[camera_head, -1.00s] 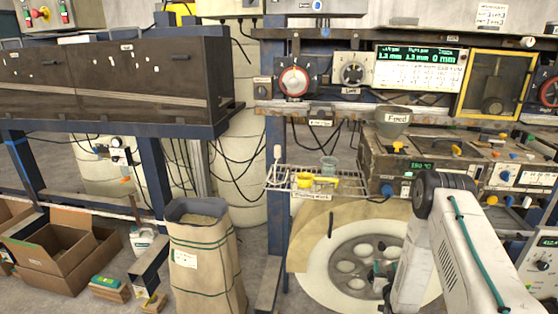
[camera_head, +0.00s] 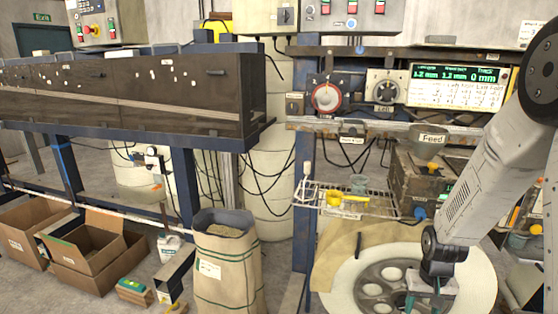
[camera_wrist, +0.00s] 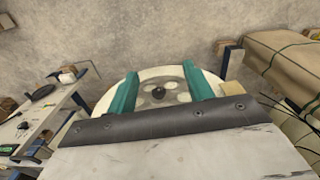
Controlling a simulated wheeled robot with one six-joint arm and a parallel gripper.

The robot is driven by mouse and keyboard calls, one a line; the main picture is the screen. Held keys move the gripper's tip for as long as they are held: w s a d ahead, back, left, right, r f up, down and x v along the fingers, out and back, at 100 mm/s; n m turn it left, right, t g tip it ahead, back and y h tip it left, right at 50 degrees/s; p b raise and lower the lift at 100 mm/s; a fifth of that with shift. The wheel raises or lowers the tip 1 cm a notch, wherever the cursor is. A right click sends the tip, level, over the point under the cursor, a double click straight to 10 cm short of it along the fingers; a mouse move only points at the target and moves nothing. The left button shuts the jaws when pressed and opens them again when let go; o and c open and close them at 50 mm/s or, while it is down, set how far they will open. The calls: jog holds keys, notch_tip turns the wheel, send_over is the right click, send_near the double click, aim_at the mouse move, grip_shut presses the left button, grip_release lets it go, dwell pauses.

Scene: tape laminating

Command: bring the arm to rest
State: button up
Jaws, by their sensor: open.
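My gripper (camera_head: 427,303) is at the lower right of the head view, in front of the large pale reel (camera_head: 476,290) with its grey holed hub. In the wrist view my gripper's two teal fingers (camera_wrist: 160,72) stand well apart, open. Nothing is held between them. The reel and its hub (camera_wrist: 158,93) show beyond the fingers, apart from them. My arm reaches down from the right edge of the head view and hides part of the bench.
A wire rack (camera_head: 345,203) with a yellow item stands above the reel. A paper sack (camera_head: 228,275) and open cardboard boxes (camera_head: 90,255) are on the floor to the left. In the wrist view a small table (camera_wrist: 45,112) is left and a brown sack (camera_wrist: 285,60) right.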

jog(key=s+a+r, duration=0.3)
jog(key=s+r, duration=0.5)
jog(key=r, duration=0.1)
jog(key=s+a+r+n+t, duration=0.1)
jog(key=s+a+r, duration=0.3)
jog(key=s+r, duration=0.3)
jog(key=s+a+r+n, duration=0.1)
jog(key=s+a+r, duration=0.2)
jog(key=s+r, duration=0.5)
notch_tip(320, 180, up, 5)
jog(key=shift+s+a+f, duration=0.1)
jog(key=shift+s+a, duration=0.15)
jog(key=shift+s, duration=0.1)
jog(key=shift+o, duration=0.2)
